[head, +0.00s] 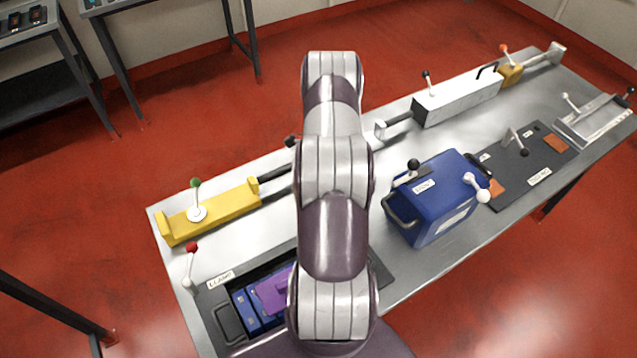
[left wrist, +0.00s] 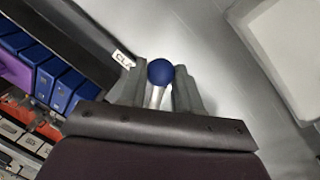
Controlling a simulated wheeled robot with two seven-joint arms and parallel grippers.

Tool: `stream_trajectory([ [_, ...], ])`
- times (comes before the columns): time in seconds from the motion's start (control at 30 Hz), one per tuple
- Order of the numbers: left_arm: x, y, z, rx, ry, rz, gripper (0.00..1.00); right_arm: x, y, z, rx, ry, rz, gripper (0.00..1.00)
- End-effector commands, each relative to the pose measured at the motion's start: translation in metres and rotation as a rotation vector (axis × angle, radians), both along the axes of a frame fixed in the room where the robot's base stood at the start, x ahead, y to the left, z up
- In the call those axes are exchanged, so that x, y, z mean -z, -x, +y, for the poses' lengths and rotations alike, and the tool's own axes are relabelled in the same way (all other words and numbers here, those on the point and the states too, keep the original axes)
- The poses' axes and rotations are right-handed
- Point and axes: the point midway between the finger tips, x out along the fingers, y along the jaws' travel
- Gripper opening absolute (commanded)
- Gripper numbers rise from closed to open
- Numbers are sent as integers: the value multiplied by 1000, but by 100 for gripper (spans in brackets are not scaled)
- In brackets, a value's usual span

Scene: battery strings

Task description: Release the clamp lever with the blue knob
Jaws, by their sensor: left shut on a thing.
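The blue knob (left wrist: 160,71) tops a short pale metal lever (left wrist: 157,97) in the left wrist view. My left gripper (left wrist: 158,86) has its two grey fingers on either side of this lever, just below the knob, and is shut on it. The lever's base is hidden behind the gripper body. A white label (left wrist: 123,60), partly covered, lies just left of the knob. In the head view an arm of mine fills the middle, and neither the blue knob nor a gripper shows there. My right gripper is in neither view.
A battery tray (head: 232,325) with blue and purple blocks sits at the bench's near left. Other levers stand close by: red-knobbed (head: 191,248), green-knobbed (head: 196,184) and black-knobbed on the blue case (head: 428,215). Bare bench (head: 400,285) shows right of my arm.

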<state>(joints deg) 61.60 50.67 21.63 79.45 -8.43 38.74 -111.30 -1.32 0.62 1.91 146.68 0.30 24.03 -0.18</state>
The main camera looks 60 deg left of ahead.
Motion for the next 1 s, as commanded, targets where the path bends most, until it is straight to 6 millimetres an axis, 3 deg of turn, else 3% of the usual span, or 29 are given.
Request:
stream_trajectory([
  [0.03, -4, -4, 6, 2, -18, -11, 0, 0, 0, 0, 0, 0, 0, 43],
  [0.07, -4, -4, 6, 2, -18, -12, 36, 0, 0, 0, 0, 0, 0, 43],
  [0.13, -4, -4, 6, 2, -18, -11, 58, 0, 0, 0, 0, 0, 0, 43],
  [0.43, -3, -3, 4, 0, -11, -7, 58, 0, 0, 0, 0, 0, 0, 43],
  [0.53, -13, -5, 6, 0, -14, -9, 58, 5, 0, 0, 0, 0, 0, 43],
  [0.87, -96, -20, 14, 1, -15, -9, 58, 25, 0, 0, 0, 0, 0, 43],
  [0.9, -105, -21, 15, 0, -14, -9, 58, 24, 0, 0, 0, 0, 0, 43],
  [0.93, -118, -22, 15, 1, -12, -7, 58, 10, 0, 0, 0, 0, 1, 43],
  [1.0, -126, -24, 16, 1, -11, -6, 58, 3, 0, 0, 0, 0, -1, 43],
])
